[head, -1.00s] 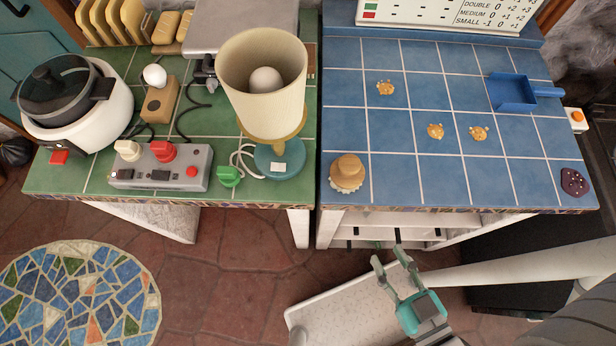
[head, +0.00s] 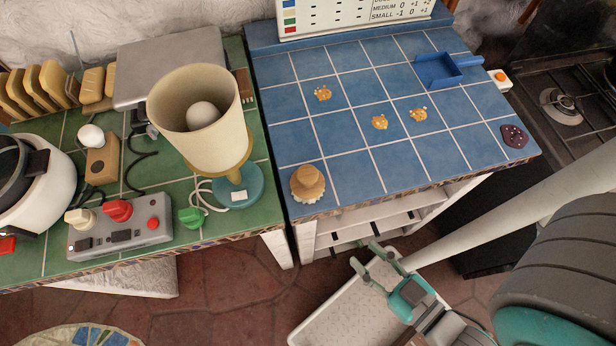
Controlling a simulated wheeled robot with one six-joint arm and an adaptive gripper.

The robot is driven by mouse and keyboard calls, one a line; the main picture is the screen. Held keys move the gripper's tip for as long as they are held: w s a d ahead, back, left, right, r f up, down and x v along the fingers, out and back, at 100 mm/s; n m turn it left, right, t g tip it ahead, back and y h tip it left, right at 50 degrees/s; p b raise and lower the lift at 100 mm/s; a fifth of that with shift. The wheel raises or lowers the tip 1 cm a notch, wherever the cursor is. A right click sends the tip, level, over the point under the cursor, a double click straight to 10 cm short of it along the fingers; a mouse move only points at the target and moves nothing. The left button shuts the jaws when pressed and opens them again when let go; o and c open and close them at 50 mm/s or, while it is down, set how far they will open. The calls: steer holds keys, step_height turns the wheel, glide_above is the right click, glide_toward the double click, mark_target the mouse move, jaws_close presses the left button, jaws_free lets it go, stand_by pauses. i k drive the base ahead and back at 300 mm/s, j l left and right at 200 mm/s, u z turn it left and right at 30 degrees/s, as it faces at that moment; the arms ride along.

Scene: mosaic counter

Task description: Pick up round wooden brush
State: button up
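The round wooden brush (head: 309,181) stands on the blue tiled counter (head: 345,145) in the head view, near its front left corner. It has a tan knob on top and pale bristles showing around its base. My gripper (head: 366,257) is in front of the counter, lower in the picture and to the right of the brush. Its two grey fingers are spread apart with nothing between them. It is clear of the brush.
A lamp (head: 197,120) with a cream shade stands left of the brush on the green counter, near a grey switch box (head: 120,226). Several crumbly pieces, a blue dustpan (head: 446,70) and a dark cookie (head: 514,135) lie on the blue counter. Blue tiles around the brush are bare.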

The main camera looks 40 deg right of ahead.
mark_target(307, 184)
steer(key=k+j+z, duration=0.1)
steer(key=k, duration=0.3)
steer(key=k+j, duration=0.2)
steer(key=k, duration=0.15)
steer(key=k+j+z, duration=0.15)
steer(key=k, duration=0.25)
